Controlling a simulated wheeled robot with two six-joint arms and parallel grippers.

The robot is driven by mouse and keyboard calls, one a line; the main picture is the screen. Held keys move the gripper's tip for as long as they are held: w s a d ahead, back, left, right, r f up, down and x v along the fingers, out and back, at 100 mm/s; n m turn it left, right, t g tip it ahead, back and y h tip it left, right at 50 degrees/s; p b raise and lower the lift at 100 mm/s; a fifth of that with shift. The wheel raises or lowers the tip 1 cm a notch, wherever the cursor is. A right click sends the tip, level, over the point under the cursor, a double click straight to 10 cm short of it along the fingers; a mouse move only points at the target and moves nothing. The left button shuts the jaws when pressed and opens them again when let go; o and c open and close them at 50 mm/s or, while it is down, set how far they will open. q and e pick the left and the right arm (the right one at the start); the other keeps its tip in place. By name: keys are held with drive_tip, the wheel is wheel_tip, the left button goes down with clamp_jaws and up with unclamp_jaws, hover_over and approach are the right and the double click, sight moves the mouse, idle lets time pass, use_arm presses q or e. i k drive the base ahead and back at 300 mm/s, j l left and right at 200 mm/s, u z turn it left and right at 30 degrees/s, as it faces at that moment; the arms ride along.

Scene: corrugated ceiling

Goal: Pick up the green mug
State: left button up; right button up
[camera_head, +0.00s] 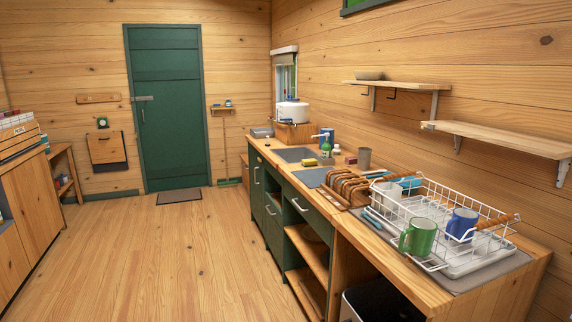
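The green mug (419,238) is at the near right of the view, at the front left side of the white wire dish rack (491,256) on the wooden counter. It looks upright, with its handle toward the left. Thin rack wires pass close to it, and I cannot tell whether it stands fully inside the rack. A blue mug (461,225) stands in the rack to its right, and a white mug (386,197) is behind it. Neither of my grippers is in view.
A wooden slatted rack (346,188) stands just beyond the dish rack. A sink (297,154), a soap bottle (326,148) and a metal cup (364,158) are farther along. The floor (170,260) left of the counter is clear. Shelves (497,135) hang above the rack.

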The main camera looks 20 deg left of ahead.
sight(421, 231)
drive_tip(key=i+j, duration=0.35)
drive_tip(key=i+j+u, duration=0.15)
drive_tip(key=i+j, duration=0.2)
drive_tip(key=i, duration=0.2)
drive_tip(key=i+j, duration=0.3)
drive_tip(key=i, duration=0.2)
drive_tip(key=i+j+u, duration=0.15)
drive_tip(key=i+j, duration=0.2)
drive_tip(key=i, duration=0.15)
drive_tip(key=i+j, duration=0.25)
drive_tip(key=i, duration=0.2)
drive_tip(key=z, duration=2.35)
